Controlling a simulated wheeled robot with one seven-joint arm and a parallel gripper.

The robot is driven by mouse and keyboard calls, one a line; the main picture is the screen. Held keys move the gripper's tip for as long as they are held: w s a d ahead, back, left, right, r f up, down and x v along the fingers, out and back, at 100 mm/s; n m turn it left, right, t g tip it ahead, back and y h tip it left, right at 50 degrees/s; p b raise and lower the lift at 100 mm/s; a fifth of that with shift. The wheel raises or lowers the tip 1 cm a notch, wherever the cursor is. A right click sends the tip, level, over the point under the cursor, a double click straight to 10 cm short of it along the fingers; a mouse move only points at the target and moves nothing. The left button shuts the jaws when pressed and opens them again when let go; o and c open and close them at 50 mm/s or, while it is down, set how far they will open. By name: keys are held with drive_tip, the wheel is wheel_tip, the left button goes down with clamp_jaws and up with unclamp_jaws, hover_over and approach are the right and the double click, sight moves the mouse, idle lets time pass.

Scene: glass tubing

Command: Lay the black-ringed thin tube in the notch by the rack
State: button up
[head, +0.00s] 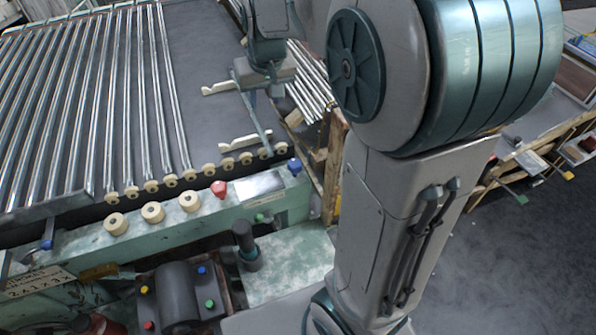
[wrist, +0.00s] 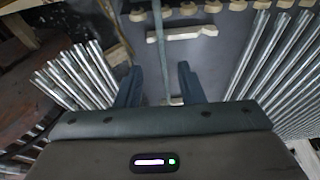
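A thin grey-green tube (head: 259,122) extends out from under my gripper toward the roller edge. In the wrist view the thin tube (wrist: 160,50) runs lengthwise between the two fingers. No black ring can be made out on it. Two pale notched bars lie on the dark bed, a near one (head: 240,142) and a far one (head: 216,89). The tube crosses the near bar (wrist: 185,33) close to one end; I cannot tell whether it sits in a notch. My gripper (wrist: 160,85) is open, with its fingers well apart on both sides of the tube.
A rack of thick glass tubes (head: 309,78) stands right of my gripper. Long tubes (head: 100,95) cover the bed's left side. Pale rollers (head: 190,201) and red and blue knobs line the green machine front (head: 150,230). Bare bed (head: 195,40) lies between.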

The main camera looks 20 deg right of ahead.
drive_tip(key=s+f, duration=0.2)
drive_tip(key=s, duration=1.9)
drive_tip(key=shift+s+a+f, duration=0.25)
drive_tip(key=shift+a+f, duration=0.1)
drive_tip(key=shift+o, duration=0.2)
